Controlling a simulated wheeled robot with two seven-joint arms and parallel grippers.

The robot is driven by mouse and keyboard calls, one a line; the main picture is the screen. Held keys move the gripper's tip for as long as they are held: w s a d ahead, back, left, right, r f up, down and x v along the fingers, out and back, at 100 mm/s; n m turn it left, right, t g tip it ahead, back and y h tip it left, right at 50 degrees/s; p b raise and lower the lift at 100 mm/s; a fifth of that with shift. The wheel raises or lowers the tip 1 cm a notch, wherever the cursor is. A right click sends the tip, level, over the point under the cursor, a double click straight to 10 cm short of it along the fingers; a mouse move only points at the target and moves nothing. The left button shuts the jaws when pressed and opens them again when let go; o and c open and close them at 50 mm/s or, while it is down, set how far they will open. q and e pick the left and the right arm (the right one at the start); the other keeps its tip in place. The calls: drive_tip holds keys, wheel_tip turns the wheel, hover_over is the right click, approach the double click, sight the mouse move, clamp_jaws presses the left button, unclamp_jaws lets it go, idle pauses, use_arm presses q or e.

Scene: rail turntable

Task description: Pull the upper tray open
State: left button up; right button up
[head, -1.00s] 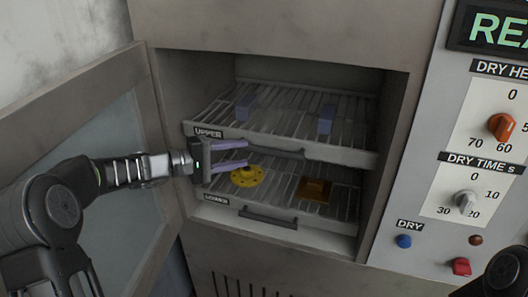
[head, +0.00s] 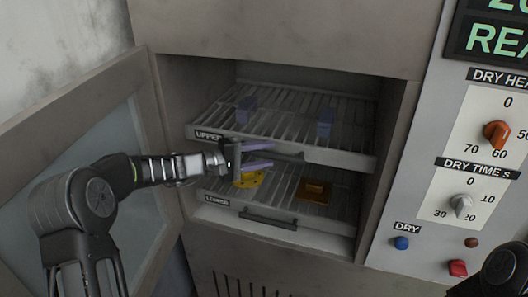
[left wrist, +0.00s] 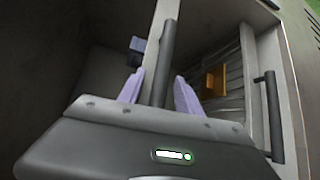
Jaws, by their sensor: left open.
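The upper tray (head: 338,157) is a wire rack with a pale front marked UPPER and a dark bar handle (head: 288,156). My left gripper (head: 260,156) is open at the left end of that handle. In the left wrist view, the handle (left wrist: 168,60) runs between the two purple fingers (left wrist: 160,92), with a gap to each. My right gripper is not in view.
The lower tray (head: 322,230) below holds a yellow disc (head: 249,179) and an orange-brown block (head: 314,191); its handle (head: 268,218) is dark. The cabinet door (head: 85,135) stands open at left. A control panel (head: 440,150) with knobs is at right.

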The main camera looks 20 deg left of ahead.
use_arm(q)
clamp_jaws()
idle(0.5)
idle(1.0)
